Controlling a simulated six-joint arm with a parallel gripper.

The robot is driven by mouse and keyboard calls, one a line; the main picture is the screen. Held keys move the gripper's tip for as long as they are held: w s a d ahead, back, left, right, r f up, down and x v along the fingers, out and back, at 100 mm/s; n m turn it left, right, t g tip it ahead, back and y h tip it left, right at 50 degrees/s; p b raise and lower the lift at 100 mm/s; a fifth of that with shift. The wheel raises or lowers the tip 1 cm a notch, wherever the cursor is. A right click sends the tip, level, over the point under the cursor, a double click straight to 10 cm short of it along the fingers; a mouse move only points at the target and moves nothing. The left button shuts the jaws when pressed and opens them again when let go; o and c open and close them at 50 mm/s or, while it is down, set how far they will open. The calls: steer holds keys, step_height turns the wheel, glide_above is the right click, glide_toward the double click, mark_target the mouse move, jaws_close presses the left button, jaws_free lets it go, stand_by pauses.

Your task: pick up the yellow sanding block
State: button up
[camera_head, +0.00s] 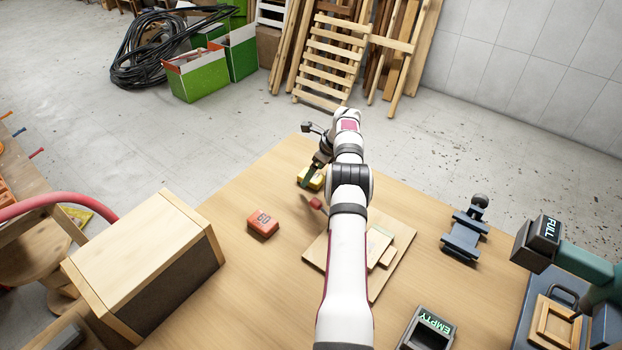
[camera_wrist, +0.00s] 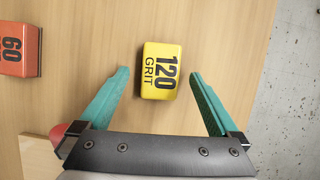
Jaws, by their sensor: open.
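The yellow sanding block (camera_wrist: 161,71), marked "120 GRIT", lies on the wooden table. In the wrist view it sits between and slightly beyond the tips of my gripper (camera_wrist: 160,78), whose two teal fingers are spread wide on either side, apart from it. In the head view the yellow block (camera_head: 311,179) is near the table's far edge, partly hidden by my gripper (camera_head: 308,180). My gripper is open and empty.
An orange-red block (camera_head: 263,224) marked 60 lies left of the yellow one; it also shows in the wrist view (camera_wrist: 20,51). A wooden board (camera_head: 391,262) with pieces lies under my arm. A wooden box (camera_head: 146,254) stands left. A dark clamp-like tool (camera_head: 465,234) stands right.

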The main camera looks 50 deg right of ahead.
steer(key=shift+x, duration=0.9)
steer(key=c, duration=1.5)
steer(key=r, duration=0.4)
steer(key=shift+s+d+r, duration=0.15)
steer(key=shift+s+r, duration=0.1)
steer(key=shift+r, duration=0.05)
steer(key=s+r, duration=0.2)
steer(key=s, duration=0.1)
steer(key=s+d+r, duration=0.1)
steer(key=s+r, duration=0.1)
steer(key=s, duration=0.2)
steer(key=s+r, duration=0.2)
steer(key=s, duration=0.2)
steer(key=shift+d+r, duration=0.25)
